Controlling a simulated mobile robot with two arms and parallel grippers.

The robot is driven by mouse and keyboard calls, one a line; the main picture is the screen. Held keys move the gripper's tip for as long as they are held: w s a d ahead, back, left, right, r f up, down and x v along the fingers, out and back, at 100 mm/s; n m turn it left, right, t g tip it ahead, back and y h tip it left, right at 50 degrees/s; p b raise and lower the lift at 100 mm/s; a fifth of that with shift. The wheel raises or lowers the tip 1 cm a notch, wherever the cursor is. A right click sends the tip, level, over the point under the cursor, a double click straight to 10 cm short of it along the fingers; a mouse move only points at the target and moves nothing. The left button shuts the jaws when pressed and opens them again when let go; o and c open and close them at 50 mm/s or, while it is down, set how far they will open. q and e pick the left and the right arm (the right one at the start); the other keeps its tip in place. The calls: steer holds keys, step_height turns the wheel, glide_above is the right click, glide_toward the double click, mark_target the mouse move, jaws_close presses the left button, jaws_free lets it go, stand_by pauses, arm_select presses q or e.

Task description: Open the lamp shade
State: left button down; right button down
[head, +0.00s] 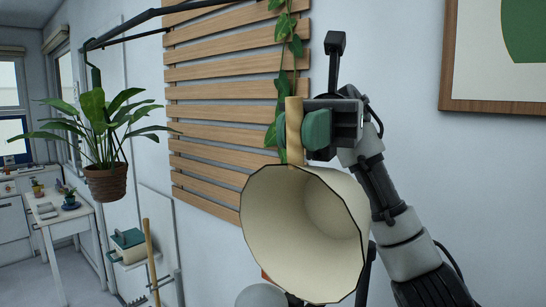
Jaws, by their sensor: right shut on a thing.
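The cream lamp shade (268,225) with a thin dark rim is in the lower middle of the head view, its wide opening facing me and showing its pale inside. A short wooden rod (294,112) stands upright at the shade's upper edge; it seems joined to the shade, but the joint is not clear. My right gripper (296,130) is shut on this rod, with green pads on either side of it, just above the shade. My left gripper is not in view.
A wooden slat trellis (215,100) with a trailing vine (284,25) is on the wall behind. A potted plant (107,180) hangs at the left. A white table (60,213) stands further back. A framed picture (495,104) hangs at the right.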

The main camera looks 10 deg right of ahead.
mark_target(319, 170)
steer(key=shift+w+d+n+g+y+b, duration=0.15)
steer(key=shift+w+d+g+y+b, duration=0.2)
steer(key=shift+w+d, duration=0.35)
steer(key=shift+w+d+n+g+y+b, duration=0.15)
steer(key=shift+w+d+g+y, duration=0.25)
steer(key=shift+d, duration=0.5)
steer(key=shift+r, duration=0.1)
steer(key=c, duration=1.1)
jaws_free()
steer(key=shift+o, duration=0.2)
steer(key=shift+r+b, duration=0.3)
steer(key=shift+r, duration=0.25)
step_height(319, 170, up, 3)
steer(key=shift+f+b, duration=0.1)
steer(key=shift+b, duration=0.35)
steer(key=s+d+r+b, duration=0.3)
steer(key=s+d+r, duration=0.4)
steer(key=s, duration=0.2)
steer(key=shift+d, duration=0.25)
